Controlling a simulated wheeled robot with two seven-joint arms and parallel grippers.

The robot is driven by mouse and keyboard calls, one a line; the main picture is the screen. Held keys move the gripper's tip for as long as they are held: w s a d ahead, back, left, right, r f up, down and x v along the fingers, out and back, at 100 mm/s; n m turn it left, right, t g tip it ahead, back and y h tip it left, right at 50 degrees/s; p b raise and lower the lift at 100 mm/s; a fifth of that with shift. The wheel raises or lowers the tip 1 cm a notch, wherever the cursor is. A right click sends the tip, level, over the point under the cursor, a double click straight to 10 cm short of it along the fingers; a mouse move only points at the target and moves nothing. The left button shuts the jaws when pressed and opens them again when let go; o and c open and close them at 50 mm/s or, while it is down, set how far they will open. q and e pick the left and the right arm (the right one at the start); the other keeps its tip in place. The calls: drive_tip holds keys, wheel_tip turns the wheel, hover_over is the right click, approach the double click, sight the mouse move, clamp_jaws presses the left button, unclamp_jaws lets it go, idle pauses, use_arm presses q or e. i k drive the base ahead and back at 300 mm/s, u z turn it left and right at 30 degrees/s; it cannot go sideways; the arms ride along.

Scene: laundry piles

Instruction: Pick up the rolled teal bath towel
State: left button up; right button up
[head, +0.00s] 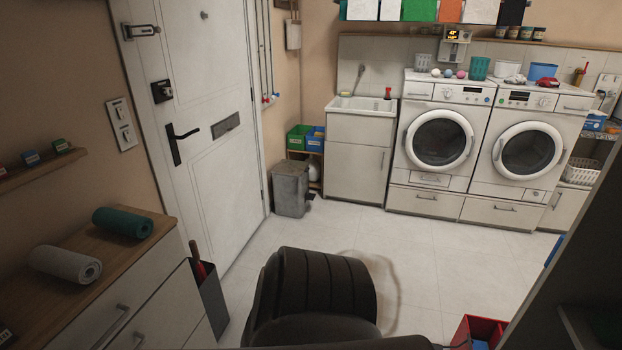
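The rolled teal bath towel (123,223) lies on its side on the wooden top (37,311) of a white drawer cabinet at the left in the head view. Its roll runs roughly across the picture, near the back edge of the top. A rolled grey towel (65,264) lies in front of it and to its left, apart from it. Nothing is seen touching the teal towel except the wooden top. Neither of my grippers shows in the head view.
A narrow dark bin (210,303) with a red-handled item stands beside the cabinet. A wall shelf (42,168) with small boxes hangs above the cabinet top. A closed white door (203,75) is behind. Washing machines (436,138) stand at the back.

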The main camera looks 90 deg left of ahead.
sight(130, 224)
drive_tip(key=u, duration=2.6)
drive_tip(key=i, duration=0.55)
drive_tip(key=z, duration=0.55)
drive_tip(key=i, duration=1.85)
drive_tip(key=u, duration=0.05)
